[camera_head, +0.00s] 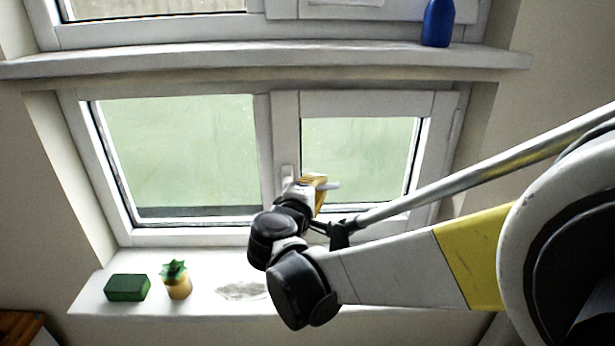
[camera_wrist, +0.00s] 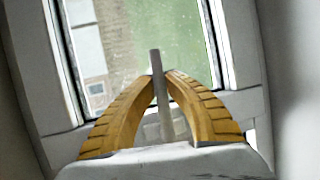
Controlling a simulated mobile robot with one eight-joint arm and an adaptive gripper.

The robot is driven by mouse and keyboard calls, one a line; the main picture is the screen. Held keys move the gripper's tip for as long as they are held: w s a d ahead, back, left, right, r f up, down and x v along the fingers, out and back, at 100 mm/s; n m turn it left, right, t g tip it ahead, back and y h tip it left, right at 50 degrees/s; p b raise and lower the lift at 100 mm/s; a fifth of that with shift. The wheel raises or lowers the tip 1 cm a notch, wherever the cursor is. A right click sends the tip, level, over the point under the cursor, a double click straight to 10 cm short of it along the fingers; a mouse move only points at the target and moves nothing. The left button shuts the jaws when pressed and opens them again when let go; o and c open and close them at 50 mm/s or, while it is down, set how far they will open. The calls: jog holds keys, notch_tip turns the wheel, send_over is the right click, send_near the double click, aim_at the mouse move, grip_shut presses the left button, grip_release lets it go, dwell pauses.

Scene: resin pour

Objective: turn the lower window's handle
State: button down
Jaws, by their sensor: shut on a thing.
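The lower window (camera_head: 360,150) has two panes in white frames, with the handle's white base on the frame between them. In the wrist view the handle (camera_wrist: 157,95) is a pale grey bar between the two yellow ribbed fingers of my gripper (camera_wrist: 161,82). The fingers are closed around it, and its end shows beyond the fingertips. The handle's pivot is mostly hidden behind my gripper in the head view. The lower window looks shut.
A green block (camera_head: 127,288) and a pineapple-shaped ornament (camera_head: 176,280) stand on the lower sill (camera_head: 215,305), left of my arm. A pale flat patch (camera_head: 241,291) lies beside them. A blue bottle (camera_head: 438,24) stands on the upper ledge (camera_head: 290,62).

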jog(key=shift+r, duration=0.25)
dwell(0.4)
jog(key=c, duration=1.4)
grip_release()
jog(key=v, duration=1.2)
jog(key=shift+f, duration=0.15)
jog(key=shift+w+a, duration=0.1)
